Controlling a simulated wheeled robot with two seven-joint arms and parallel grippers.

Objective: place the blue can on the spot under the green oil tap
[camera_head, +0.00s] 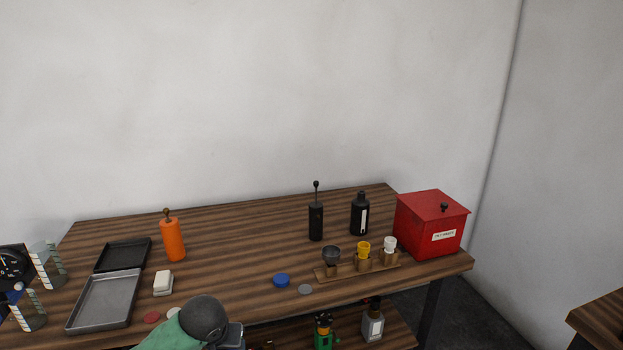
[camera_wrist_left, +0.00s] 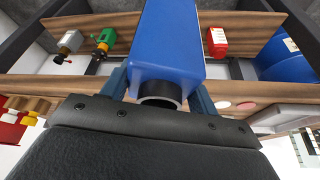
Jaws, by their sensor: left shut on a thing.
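The blue can (camera_wrist_left: 172,40) is held in my left gripper (camera_wrist_left: 158,85), with one finger along each side and its dark round neck close to the gripper body. The left wrist view looks upside down. In the head view the can is hidden, and only my left arm's wrist shows at the bottom edge. A green container with orange and black parts (camera_head: 323,332), seemingly the green oil tap, stands on the lower shelf; it also shows in the left wrist view (camera_wrist_left: 103,42). The can is apart from it. I cannot make out the spot under it. My right gripper is not in view.
On the lower shelf, a grey container (camera_head: 373,327) stands beside the green one, and a red bottle (camera_wrist_left: 217,42) and blue drum (camera_wrist_left: 288,55) also show. The tabletop above holds a red box (camera_head: 431,224), black bottle (camera_head: 360,215), orange bottle (camera_head: 172,240) and open tray (camera_head: 103,299).

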